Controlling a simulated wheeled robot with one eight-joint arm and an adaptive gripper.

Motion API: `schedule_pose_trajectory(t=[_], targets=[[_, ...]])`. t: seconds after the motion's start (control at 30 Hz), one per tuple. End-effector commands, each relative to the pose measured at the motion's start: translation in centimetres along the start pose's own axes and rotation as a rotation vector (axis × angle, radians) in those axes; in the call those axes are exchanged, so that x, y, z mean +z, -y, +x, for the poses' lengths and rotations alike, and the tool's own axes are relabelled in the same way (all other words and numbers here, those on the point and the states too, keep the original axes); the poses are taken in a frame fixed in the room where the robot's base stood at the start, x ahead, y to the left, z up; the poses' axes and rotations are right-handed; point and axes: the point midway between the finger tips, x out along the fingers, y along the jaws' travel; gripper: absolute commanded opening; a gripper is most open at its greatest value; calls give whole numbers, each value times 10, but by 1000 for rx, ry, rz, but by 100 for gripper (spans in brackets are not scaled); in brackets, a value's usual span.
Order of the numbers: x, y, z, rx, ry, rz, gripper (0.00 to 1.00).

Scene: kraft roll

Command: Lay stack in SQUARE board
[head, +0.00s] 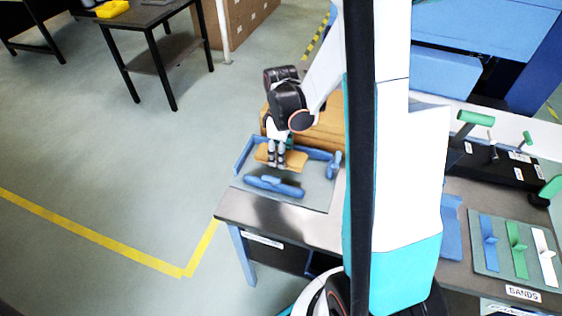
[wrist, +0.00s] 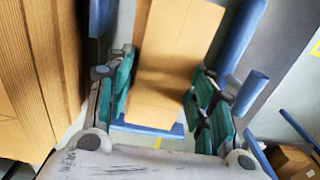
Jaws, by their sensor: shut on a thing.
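The tan kraft stack (head: 295,160) is a flat slab in my gripper, over the grey board with blue rails (head: 318,187) on the metal table. My gripper (head: 278,163) points down and is shut on the stack. In the wrist view the stack (wrist: 172,50) lies between the green-padded fingers (wrist: 162,100). Blue rails show beside it and beyond its end. I cannot tell whether the stack touches the board. Part of the board is hidden behind the stack and my arm.
A larger tan block (head: 325,128) stands just behind the board and fills the left of the wrist view (wrist: 35,70). At the right, a grey panel holds blue, green and white handled pieces (head: 517,249), labelled BANDS. Open floor lies left of the table.

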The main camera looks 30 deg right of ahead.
Motion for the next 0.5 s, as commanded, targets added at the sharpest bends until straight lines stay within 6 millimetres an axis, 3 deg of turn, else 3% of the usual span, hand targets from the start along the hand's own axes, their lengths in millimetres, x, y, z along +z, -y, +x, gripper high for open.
schedule_pose_trajectory(t=[0.2, 0.5], targets=[[0, 0, 34, 0, 0, 0, 23], [0, 0, 37, 0, 0, 0, 23]])
